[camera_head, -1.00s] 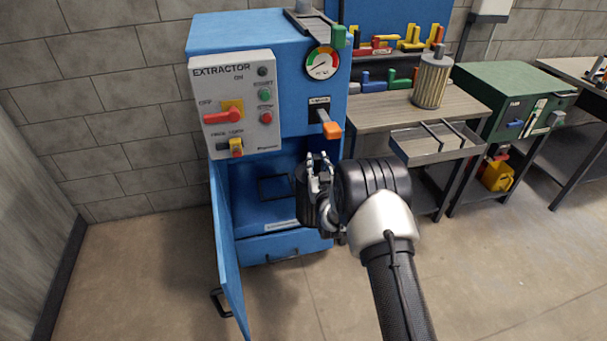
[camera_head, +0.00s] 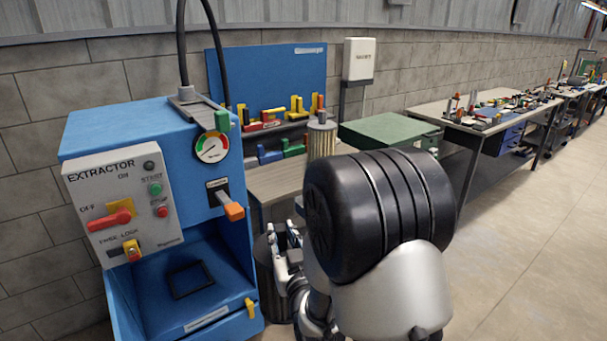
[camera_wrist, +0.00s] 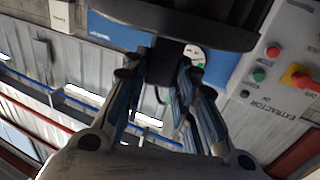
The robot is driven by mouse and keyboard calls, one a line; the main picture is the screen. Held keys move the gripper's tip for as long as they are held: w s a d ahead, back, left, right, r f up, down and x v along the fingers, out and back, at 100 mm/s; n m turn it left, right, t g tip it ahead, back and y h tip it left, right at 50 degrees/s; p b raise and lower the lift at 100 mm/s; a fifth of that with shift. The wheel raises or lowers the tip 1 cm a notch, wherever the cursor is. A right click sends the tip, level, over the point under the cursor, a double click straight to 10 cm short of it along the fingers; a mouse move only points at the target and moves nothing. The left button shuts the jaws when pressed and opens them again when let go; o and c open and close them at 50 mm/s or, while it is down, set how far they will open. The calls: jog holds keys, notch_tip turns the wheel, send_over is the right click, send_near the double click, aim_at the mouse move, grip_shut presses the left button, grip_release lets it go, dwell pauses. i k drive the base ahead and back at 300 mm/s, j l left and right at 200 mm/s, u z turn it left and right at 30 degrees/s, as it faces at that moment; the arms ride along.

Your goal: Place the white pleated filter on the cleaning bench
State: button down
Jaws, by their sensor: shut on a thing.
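My gripper (camera_head: 288,262) is shut on a dark grey cylinder with a ribbed side (camera_head: 268,275), held beside the blue extractor's right side. In the wrist view my gripper (camera_wrist: 165,58) has its fingers against a narrow part under the cylinder's dark round end (camera_wrist: 180,22). I cannot tell whether this is the white filter. A pale cream pleated filter (camera_head: 322,140) with a grey cap stands upright on the wood-topped bench (camera_head: 280,180), apart from my gripper. My arm hides the bench's front and right part.
The blue extractor (camera_head: 130,130) stands at left with its lower compartment (camera_head: 190,275) open to view. Its orange-tipped lever (camera_head: 233,211) sticks out towards the bench. Coloured holders (camera_head: 268,118) line the bench's back. A green cabinet (camera_head: 385,130) stands farther right. The right-hand floor is clear.

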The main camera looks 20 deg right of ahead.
aim_at(278, 178)
jog(key=i+l+z, duration=0.2)
jog(key=i+z, duration=0.55)
jog(key=z, duration=0.15)
